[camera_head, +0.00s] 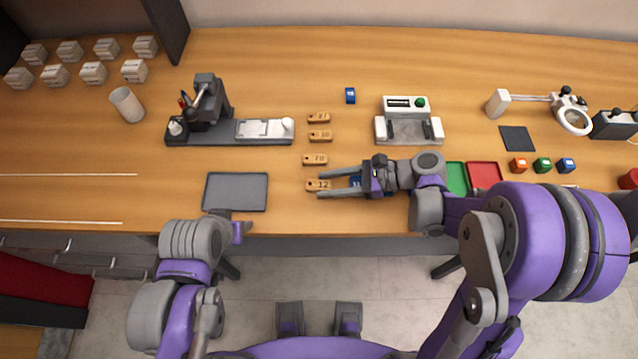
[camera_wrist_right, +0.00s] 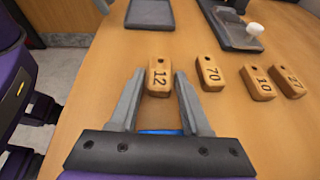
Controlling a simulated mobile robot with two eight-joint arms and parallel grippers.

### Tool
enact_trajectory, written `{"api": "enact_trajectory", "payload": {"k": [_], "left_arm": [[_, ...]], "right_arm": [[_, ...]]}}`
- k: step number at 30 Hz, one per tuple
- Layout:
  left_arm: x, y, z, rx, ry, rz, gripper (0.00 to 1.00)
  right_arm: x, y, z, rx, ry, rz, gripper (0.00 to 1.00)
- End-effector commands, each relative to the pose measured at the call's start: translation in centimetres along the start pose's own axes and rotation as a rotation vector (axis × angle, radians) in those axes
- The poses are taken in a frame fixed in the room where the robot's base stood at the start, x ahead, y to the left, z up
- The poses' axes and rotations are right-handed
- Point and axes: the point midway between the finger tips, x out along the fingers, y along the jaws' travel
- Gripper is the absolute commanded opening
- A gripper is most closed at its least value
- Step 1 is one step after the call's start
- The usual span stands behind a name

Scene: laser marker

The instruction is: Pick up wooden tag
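A wooden tag marked 12 (camera_head: 319,185) lies flat on the wooden table, nearest the front of a column of tags. It also shows in the right wrist view (camera_wrist_right: 158,78). My right gripper (camera_head: 325,183) is open, low over the table, with its fingertips on either side of this tag. In the right wrist view (camera_wrist_right: 158,85) small gaps show beside the tag. Tags marked 70 (camera_head: 315,160), 10 (camera_head: 320,136) and 27 (camera_head: 318,118) lie behind it. My left gripper (camera_head: 238,228) is near the table's front edge; its fingers are not clearly visible.
A grey tray (camera_head: 236,191) lies left of the tags. A dark-based machine (camera_head: 208,110) stands behind it, and a grey-white device (camera_head: 408,122) stands right of the tags. A blue object (camera_head: 356,183) is partly hidden under my right gripper. Green and red trays (camera_head: 484,174) lie further right.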

Motion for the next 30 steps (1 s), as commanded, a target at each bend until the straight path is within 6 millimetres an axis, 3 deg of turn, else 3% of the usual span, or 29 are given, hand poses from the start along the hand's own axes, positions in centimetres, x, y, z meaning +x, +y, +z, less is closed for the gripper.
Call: {"api": "enact_trajectory", "payload": {"k": [1, 7, 20, 25, 30], "left_arm": [[0.0, 0.0, 0.0, 0.0, 0.0, 0.0, 0.5], [0.0, 0.0, 0.0, 0.0, 0.0, 0.0, 0.5], [-0.1, 0.0, -0.1, 0.0, 0.001, 0.0, 0.5], [-0.4, 0.0, -0.4, 0.0, 0.003, 0.0, 0.5], [-0.9, 0.0, -0.8, 0.0, 0.006, 0.0, 0.5]], "right_arm": [[0.0, 0.0, 0.0, 0.0, 0.0, 0.0, 0.36], [0.0, 0.0, 0.0, 0.0, 0.0, 0.0, 0.01], [-0.2, 0.0, 0.6, 0.0, 0.0, 0.0, 0.0], [-1.1, 0.0, 2.6, -0.001, 0.0, 0.0, 0.0], [-2.4, 0.0, 5.8, -0.001, 0.0, 0.0, 0.0]]}}
